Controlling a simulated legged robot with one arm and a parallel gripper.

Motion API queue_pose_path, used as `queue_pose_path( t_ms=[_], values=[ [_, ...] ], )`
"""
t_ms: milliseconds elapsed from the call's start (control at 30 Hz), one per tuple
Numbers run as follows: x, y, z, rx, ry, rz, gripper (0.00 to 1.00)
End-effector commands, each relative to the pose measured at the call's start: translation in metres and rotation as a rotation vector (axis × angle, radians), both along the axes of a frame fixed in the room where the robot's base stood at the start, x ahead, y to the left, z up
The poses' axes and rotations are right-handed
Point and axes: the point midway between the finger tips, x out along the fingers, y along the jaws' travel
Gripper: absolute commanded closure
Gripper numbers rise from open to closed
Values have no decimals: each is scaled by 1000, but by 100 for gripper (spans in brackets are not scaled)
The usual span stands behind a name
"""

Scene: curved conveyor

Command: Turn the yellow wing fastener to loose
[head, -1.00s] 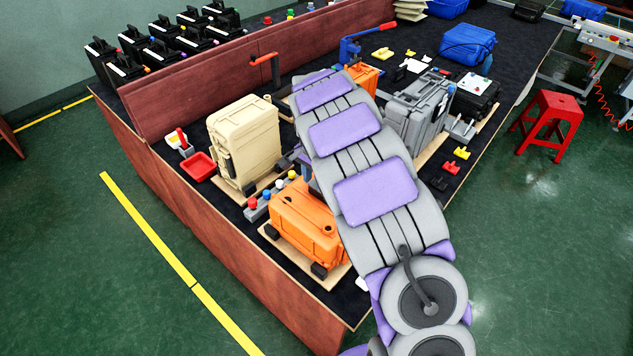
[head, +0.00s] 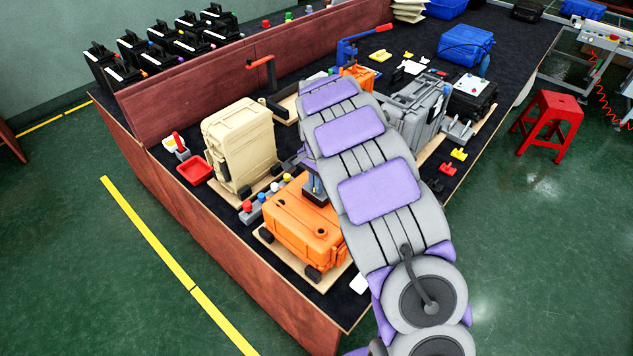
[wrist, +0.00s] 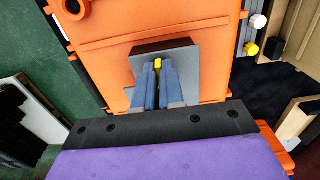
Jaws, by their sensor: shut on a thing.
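The yellow wing fastener (wrist: 158,64) shows as a small yellow piece between my fingertips in the wrist view. It sits in front of a grey plate (wrist: 186,72) with a dark block on an orange case (wrist: 215,85). My gripper (wrist: 158,72) is shut on the fastener, and its blue-grey fingers hide most of it, so its turn angle cannot be told. In the head view my gripper (head: 314,188) is at the orange case (head: 300,238) nearest the table's front corner. The fastener itself is not visible there.
A beige case (head: 240,148) stands behind and left of the orange case. A row of coloured knobs (head: 268,198) lies between them. A red tray (head: 196,170) is farther left. Grey cases (head: 415,108) stand right of my arm.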

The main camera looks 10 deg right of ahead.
Motion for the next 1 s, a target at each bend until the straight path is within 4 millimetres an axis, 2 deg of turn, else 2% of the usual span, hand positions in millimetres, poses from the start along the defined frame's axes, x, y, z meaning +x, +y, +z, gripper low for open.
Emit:
queue_pose_path(
  t_ms=[567,767,1000],
  values=[
    [1,1,4,-11,-11,42,100],
    [-1,2,4,-8,-4,152,100],
    [-2,3,4,-8,-4,364,100]
  ],
)
